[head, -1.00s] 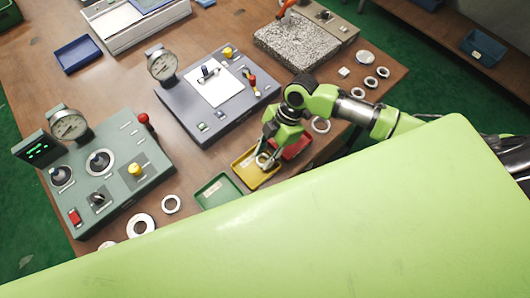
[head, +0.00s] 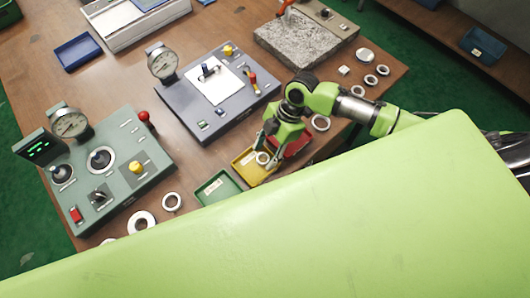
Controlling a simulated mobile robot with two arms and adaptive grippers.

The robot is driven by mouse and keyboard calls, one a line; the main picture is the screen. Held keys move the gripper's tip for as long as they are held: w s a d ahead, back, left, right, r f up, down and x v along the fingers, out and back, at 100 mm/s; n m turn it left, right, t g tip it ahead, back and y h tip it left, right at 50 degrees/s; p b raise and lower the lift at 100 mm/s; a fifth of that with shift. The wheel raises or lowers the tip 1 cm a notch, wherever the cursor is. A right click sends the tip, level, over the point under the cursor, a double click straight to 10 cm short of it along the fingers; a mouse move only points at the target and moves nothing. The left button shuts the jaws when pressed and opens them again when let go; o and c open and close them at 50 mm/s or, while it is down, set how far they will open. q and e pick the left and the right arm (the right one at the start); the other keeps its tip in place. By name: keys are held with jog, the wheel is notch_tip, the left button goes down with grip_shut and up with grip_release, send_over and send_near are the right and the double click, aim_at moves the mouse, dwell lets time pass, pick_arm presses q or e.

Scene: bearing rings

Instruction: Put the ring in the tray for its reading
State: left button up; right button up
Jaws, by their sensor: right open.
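A small metal ring (head: 262,158) lies in the yellow tray (head: 258,178), towards its upper right part. My right gripper (head: 269,154) is open, with its fingers over the yellow tray and close to the ring; I cannot tell whether they touch it. The green tray (head: 218,201) is left of the yellow one and looks empty apart from a pale label. The red tray (head: 300,146) is to the right, partly hidden by my right gripper. My left gripper is not in view.
A green gauge console (head: 118,172) and a grey-blue dial gauge stand (head: 215,110) are on the wooden table. A granite block (head: 292,45) is behind. My green body hides the table's near edge.

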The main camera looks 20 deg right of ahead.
jog(key=b+v, duration=0.1)
jog(key=v, duration=1)
jog(key=shift+b, duration=0.4)
